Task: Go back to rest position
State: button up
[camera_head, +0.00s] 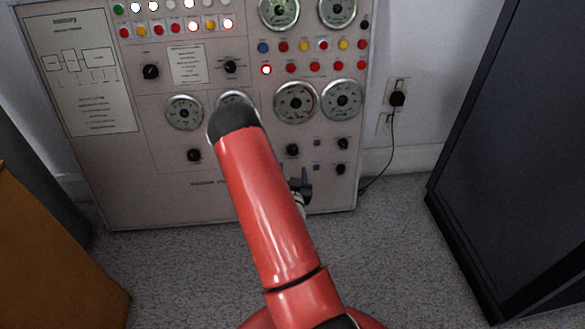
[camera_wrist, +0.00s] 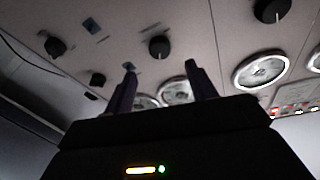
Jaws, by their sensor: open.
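My gripper (camera_wrist: 160,66) is open and empty in the wrist view, its two dark fingers apart in front of the control panel (camera_wrist: 120,30). A black knob (camera_wrist: 159,46) shows beyond the gap between the fingertips. I cannot tell the exact distance, but no contact shows. In the head view, my red arm reaches forward to the panel (camera_head: 225,195). Only a small part of my gripper (camera_head: 303,184) shows there, to the right of the arm near the panel's lower right; the arm hides the rest.
The panel carries gauges (camera_head: 296,102), knobs (camera_head: 151,72) and lit buttons (camera_head: 193,27). A plug with a cord (camera_head: 397,98) is in the wall to the right. A dark cabinet (camera_head: 520,150) stands right, an orange-brown one (camera_head: 50,260) left. Carpet (camera_head: 400,250) between is clear.

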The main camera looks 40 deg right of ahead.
dwell(0.4)
jog(key=w+a+r+n+g+y+p, duration=0.1)
jog(key=a+r+n+g+y+p, duration=0.2)
jog(key=a+r, duration=0.75)
jog(key=w+a+r+y+p, duration=0.1)
jog(key=a+r+y+p, duration=0.35)
jog(key=r, duration=0.85)
jog(key=s+a+r+n+g+y+p, duration=0.1)
jog(key=s+a+r, duration=0.3)
jog(key=s, duration=0.4)
jog(key=s+a+r+n+g+y+p, duration=0.1)
jog(key=s+a+r+n, duration=0.3)
jog(key=s, duration=0.4)
jog(key=s+a+r+n+g+y+p, duration=0.1)
jog(key=s+a+r+n+g+y, duration=0.1)
jog(key=s+a, duration=0.4)
notch_tip(320, 180, up, 3)
jog(key=shift+s+f+g, duration=0.1)
jog(key=shift+s+g, duration=0.6)
jog(key=shift+s, duration=0.45)
jog(key=shift+d, duration=0.2)
